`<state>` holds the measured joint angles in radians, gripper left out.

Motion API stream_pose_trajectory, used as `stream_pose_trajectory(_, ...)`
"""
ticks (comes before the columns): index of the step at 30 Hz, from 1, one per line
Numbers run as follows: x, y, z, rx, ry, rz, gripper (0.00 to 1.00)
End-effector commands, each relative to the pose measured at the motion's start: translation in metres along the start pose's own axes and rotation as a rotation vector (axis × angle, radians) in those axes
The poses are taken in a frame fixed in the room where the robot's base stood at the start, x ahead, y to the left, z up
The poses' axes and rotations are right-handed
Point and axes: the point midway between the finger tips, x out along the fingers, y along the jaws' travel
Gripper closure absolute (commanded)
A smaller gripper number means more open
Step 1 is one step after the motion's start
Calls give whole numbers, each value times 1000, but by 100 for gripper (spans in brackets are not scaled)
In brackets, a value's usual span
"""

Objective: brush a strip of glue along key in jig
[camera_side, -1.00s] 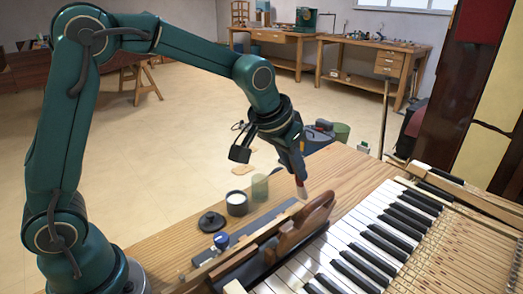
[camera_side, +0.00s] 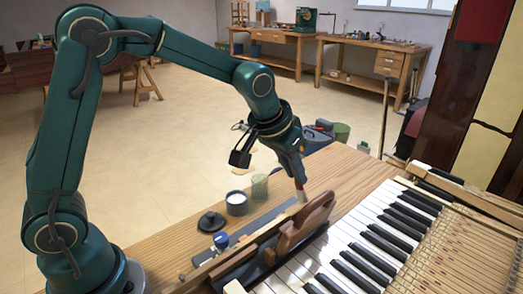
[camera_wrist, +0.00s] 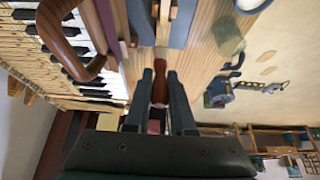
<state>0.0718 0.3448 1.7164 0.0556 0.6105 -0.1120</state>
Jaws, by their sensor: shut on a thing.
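My gripper (camera_side: 297,172) is shut on a brush with a reddish-brown handle; the brush (camera_wrist: 161,88) shows between the two fingers (camera_wrist: 161,108) in the wrist view. In the side view the brush tip (camera_side: 301,196) points down at the far end of the jig (camera_side: 240,252), a long narrow fixture with a blue clamp (camera_side: 221,240) at its near end. I cannot tell whether the bristles touch the key in the jig, nor see any glue strip. An open pot with white content (camera_side: 237,198) stands left of the jig.
A curved brown wooden piece (camera_side: 303,222) stands close to the brush, beside the piano keys (camera_side: 370,232). A dark lid (camera_side: 211,222) and a greenish cup (camera_side: 260,187) stand on the wooden bench (camera_side: 345,168). Bare bench lies beyond the brush.

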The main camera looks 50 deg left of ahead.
Motion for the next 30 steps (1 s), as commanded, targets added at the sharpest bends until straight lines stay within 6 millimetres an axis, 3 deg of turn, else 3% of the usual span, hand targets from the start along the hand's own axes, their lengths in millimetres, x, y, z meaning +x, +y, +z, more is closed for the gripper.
stream_pose_trajectory(22,10,0,6,0,1,0,100)
stream_pose_trajectory(30,0,0,25,0,1,0,100)
